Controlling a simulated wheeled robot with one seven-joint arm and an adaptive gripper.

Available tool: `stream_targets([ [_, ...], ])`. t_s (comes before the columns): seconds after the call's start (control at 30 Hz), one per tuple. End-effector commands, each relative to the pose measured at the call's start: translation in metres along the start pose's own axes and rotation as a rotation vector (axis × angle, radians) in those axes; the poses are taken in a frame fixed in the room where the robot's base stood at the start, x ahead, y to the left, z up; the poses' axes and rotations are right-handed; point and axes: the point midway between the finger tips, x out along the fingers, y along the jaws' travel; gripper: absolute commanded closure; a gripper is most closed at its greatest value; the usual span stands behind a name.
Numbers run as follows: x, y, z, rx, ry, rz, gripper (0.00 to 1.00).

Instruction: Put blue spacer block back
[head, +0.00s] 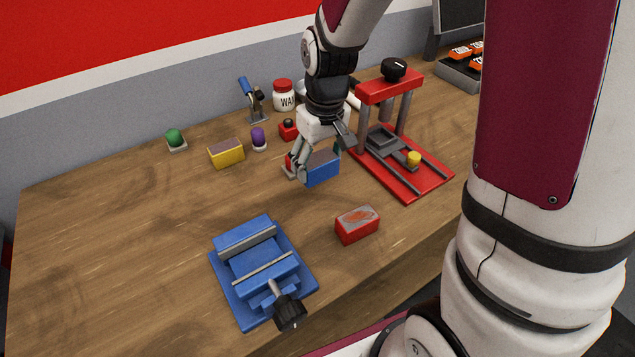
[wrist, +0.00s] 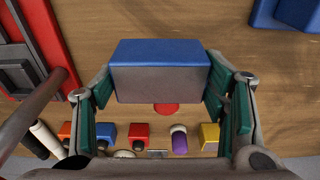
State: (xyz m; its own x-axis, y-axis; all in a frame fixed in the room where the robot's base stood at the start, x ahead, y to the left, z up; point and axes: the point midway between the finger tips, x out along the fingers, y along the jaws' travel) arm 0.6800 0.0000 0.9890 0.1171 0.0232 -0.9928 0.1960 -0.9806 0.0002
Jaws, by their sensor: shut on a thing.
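The blue spacer block (head: 322,170) has a grey top face and is held in my gripper (head: 319,160) above the wooden table. In the wrist view the block (wrist: 160,70) sits between the two green-padded fingers of my gripper (wrist: 160,88), with a finger at each end. The fingers are shut on it. In the head view my wrist and fingers cover part of its left end and upper edge. I cannot tell exactly how high it is above the table.
A red press (head: 420,180) stands right of my gripper. A blue vise (head: 262,275) and a red block (head: 357,224) are nearer the front. A yellow block (head: 226,153), purple object (head: 258,138), green knob (head: 175,139) and white jar (head: 284,95) stand behind. The table's left part is clear.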

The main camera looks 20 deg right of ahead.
Motion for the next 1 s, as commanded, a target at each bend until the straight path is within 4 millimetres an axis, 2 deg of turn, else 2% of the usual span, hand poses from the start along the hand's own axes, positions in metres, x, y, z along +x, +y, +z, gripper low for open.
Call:
stream_targets([
  [0.1,0.015,0.0,0.002,0.0,-0.001,0.0,0.79],
  [0.27,0.028,0.0,0.003,0.001,0.0,0.0,0.79],
  [0.5,0.056,0.0,0.007,0.001,0.0,0.0,0.79],
  [0.93,0.062,0.0,0.007,0.001,0.002,0.001,0.79],
  [0.97,0.062,0.0,0.007,0.001,0.001,0.0,0.29],
  [1.0,0.061,0.0,0.007,0.001,0.001,0.0,0.2],
])
